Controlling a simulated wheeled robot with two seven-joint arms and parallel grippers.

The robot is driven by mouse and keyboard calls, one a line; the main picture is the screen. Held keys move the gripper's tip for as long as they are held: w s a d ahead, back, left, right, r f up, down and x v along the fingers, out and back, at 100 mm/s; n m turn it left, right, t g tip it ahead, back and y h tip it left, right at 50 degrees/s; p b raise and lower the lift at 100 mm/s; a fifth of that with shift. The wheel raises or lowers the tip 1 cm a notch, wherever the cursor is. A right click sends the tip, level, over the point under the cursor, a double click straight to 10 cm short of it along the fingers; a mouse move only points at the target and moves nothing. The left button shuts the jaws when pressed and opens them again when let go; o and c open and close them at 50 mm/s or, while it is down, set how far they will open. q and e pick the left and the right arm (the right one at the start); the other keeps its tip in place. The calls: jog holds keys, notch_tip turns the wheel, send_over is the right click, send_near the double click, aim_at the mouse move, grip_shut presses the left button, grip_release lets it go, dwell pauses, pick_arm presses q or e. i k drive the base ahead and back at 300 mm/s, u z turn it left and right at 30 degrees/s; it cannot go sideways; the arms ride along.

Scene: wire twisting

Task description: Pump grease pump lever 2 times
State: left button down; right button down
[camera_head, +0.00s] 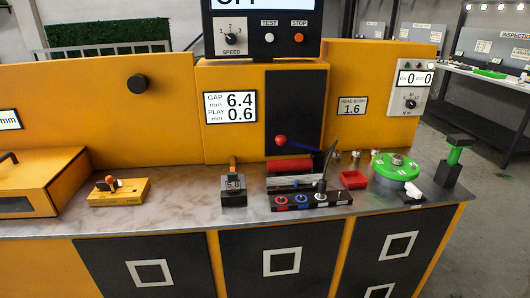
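A lever with a red ball knob (281,140) stands at the middle of the workbench, its dark rod sloping down to the right. It is just above a red cylinder (291,166), which appears to be the grease pump, though no label shows. The lower end of the lever and how it joins the cylinder are hard to make out. A thin dark rod (328,160) rises at the right of the cylinder. Neither of my grippers is in view, and nothing touches the lever.
A black tool rack (310,202) stands in front of the cylinder.

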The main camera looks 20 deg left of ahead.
aim_at(280, 140)
jog(key=u, duration=0.05)
jog(key=k, duration=0.15)
jog(key=z, duration=0.8)
jog(key=i, duration=0.95)
jog(key=u, duration=0.4)
jog(key=i, duration=0.95)
jog(key=u, duration=0.95)
